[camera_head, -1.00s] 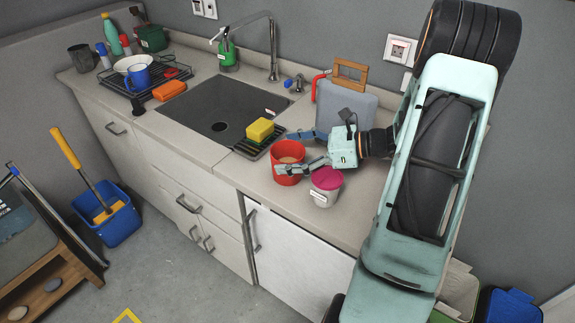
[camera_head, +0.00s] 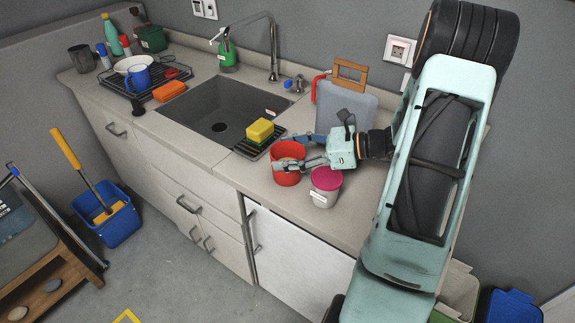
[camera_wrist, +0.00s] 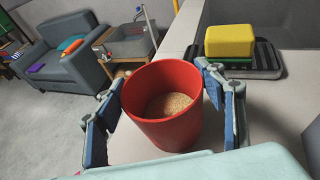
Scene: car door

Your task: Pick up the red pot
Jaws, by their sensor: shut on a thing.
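The red pot (camera_head: 287,175) stands upright on the counter, right of the sink, and shows large in the wrist view (camera_wrist: 165,132). It holds something light brown and grainy. My gripper (camera_head: 289,151) reaches in from the right at the pot's rim. In the wrist view my gripper (camera_wrist: 163,108) has one blue-padded finger on each side of the pot, closed on its walls. The head view does not clearly show any gap between the pot's base and the counter.
A grey cup with a pink lid (camera_head: 326,187) stands close to the pot's right. A yellow sponge (camera_head: 260,130) sits on a dark rack behind it. A grey board (camera_head: 345,107) stands at the wall. The sink (camera_head: 222,112) is to the left.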

